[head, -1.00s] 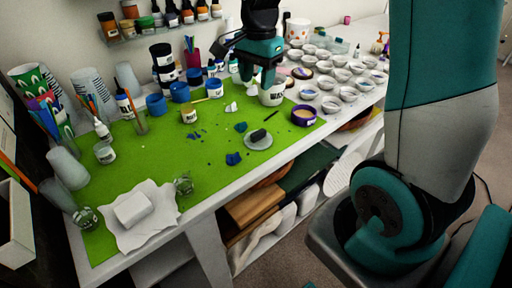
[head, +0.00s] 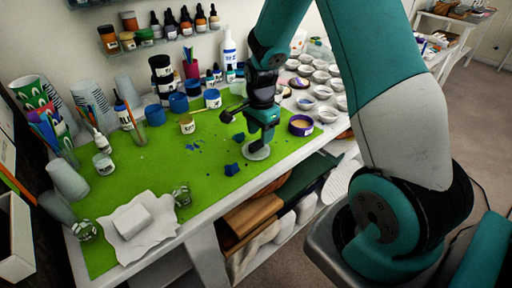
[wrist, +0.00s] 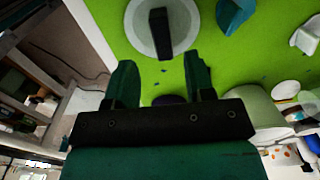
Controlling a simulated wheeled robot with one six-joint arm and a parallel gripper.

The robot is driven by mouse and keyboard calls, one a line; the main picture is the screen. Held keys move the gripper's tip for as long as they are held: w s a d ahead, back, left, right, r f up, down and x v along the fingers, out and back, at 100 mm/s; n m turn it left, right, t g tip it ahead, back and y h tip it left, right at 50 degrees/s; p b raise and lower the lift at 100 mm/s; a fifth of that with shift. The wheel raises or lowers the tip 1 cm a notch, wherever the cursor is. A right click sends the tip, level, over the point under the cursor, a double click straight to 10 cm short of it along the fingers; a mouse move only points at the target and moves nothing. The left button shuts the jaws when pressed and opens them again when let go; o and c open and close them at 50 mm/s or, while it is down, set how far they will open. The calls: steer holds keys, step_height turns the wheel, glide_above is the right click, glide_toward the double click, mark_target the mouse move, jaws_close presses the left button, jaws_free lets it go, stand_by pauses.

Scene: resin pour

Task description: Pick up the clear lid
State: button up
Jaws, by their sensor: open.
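The clear lid (head: 257,154) is a round, pale translucent disc lying on the green mat near the table's front edge. In the wrist view the lid (wrist: 140,28) is at the top, with a black bar-shaped handle (wrist: 159,32) standing on it. My gripper (head: 260,140) is directly above the lid in the head view and hides its handle there. In the wrist view my gripper (wrist: 158,75) is open, its two fingers apart with nothing between them. The handle lies beyond the fingertips, roughly in line with the gap.
A purple-rimmed jar (head: 301,125) stands close on the right. Small jars, bottles and cups crowd the back of the mat (head: 150,168). The mat's middle left is mostly clear.

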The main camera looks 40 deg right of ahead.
mark_target(256, 147)
steer(key=f, duration=0.4)
steer(key=shift+w+d+p, duration=0.1)
steer(key=shift+w+p, duration=0.1)
steer(key=shift+p, duration=0.2)
jaws_close()
steer(key=shift+r, duration=0.1)
